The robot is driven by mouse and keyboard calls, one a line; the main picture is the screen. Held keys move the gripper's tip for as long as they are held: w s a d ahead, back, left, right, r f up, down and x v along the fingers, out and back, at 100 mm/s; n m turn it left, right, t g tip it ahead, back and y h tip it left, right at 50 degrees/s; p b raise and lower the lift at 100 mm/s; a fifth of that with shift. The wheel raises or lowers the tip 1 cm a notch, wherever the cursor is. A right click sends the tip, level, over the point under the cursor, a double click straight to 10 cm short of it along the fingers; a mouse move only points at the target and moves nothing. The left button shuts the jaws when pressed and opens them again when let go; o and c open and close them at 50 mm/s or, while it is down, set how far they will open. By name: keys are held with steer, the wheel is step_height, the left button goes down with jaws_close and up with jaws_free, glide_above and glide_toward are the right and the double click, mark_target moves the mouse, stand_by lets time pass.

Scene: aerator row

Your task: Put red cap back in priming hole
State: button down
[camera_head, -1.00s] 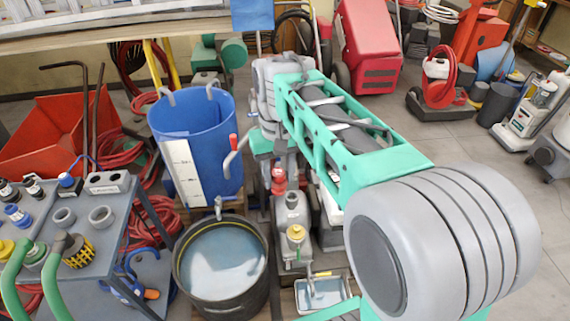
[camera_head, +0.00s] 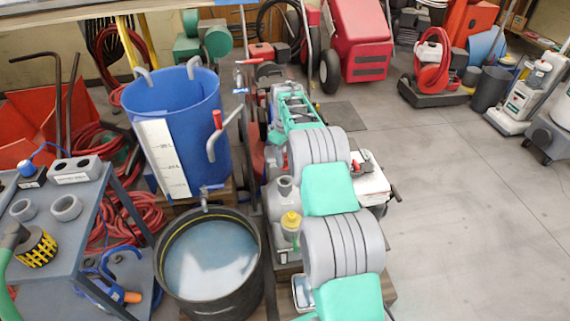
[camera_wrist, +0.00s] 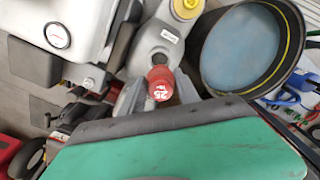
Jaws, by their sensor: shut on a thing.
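In the wrist view, a red cap (camera_wrist: 160,83) with white markings on its end sits between the two grey fingers of my gripper (camera_wrist: 158,92), which is shut on it. Just beyond the cap is the grey pump body (camera_wrist: 157,43), which has a yellow cap (camera_wrist: 186,8) on another neck.
A black tub of water (camera_head: 160,270) stands left of the pump, with a blue barrel (camera_head: 178,110) behind it. A grey cart (camera_head: 65,235) with fittings is at the left. The floor at the right (camera_head: 470,200) is open. A gauge (camera_wrist: 57,35) shows at the wrist view's upper left.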

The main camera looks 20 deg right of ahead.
mark_target(285, 166)
steer(key=shift+f+b, duration=1.65)
steer(key=shift+f, duration=0.95)
steer(key=shift+r, duration=0.25)
steer(key=shift+s+d+p, duration=0.1)
steer(key=shift+s+p, duration=0.05)
steer(key=shift+p, duration=0.3)
steer(key=shift+f+b, duration=1.1)
steer(key=shift+f, duration=1.1)
steer(key=c, duration=0.8)
jaws_free()
